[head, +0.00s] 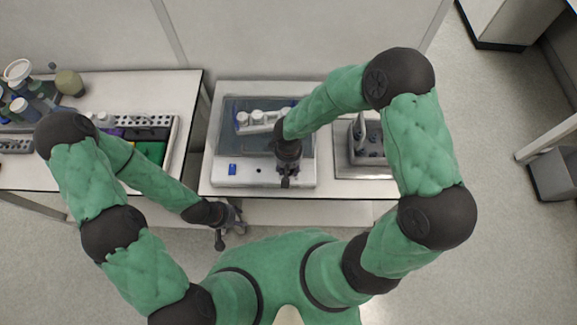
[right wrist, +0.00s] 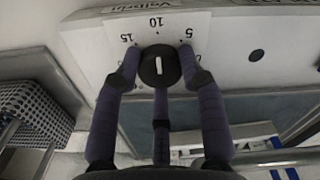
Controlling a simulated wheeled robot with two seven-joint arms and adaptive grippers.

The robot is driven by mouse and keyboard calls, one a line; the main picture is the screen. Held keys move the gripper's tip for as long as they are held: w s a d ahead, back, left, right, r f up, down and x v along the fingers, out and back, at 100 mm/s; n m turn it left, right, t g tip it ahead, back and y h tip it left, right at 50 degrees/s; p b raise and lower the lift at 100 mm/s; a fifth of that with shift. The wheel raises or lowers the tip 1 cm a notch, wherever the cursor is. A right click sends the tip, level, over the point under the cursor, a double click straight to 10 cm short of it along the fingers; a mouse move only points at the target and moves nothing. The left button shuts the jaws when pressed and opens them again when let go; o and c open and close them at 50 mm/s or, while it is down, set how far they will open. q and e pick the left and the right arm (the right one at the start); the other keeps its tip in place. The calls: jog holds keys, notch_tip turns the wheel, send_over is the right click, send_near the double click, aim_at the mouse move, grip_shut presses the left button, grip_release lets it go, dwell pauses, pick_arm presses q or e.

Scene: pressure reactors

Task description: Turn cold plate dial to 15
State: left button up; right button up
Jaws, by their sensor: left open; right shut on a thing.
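The cold plate (head: 225,180) is a white unit on the middle table, with a dark top and a blue patch on its front panel. Its black round dial (right wrist: 160,66) shows in the right wrist view with a white pointer line, roughly upright in the picture. The printed numbers 15, 10 and 5 around it appear upside down, with 15 at upper left. My right gripper (right wrist: 160,75) is shut on the dial, fingers at its left and right sides and a third below. It hides the dial in the head view. My left gripper (head: 231,217) is open and empty before the table's front edge.
White-capped vessels (head: 257,119) stand on the cold plate. A metal tray unit (head: 368,160) is to its right. A rack (head: 158,124) and bottles (head: 22,106) are on the left table. Floor shows between the tables and my body.

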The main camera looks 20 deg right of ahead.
jog(key=shift+n, duration=1.4)
jog(key=o, duration=0.9)
jog(key=shift+c, duration=0.2)
notch_tip(320, 180, up, 12)
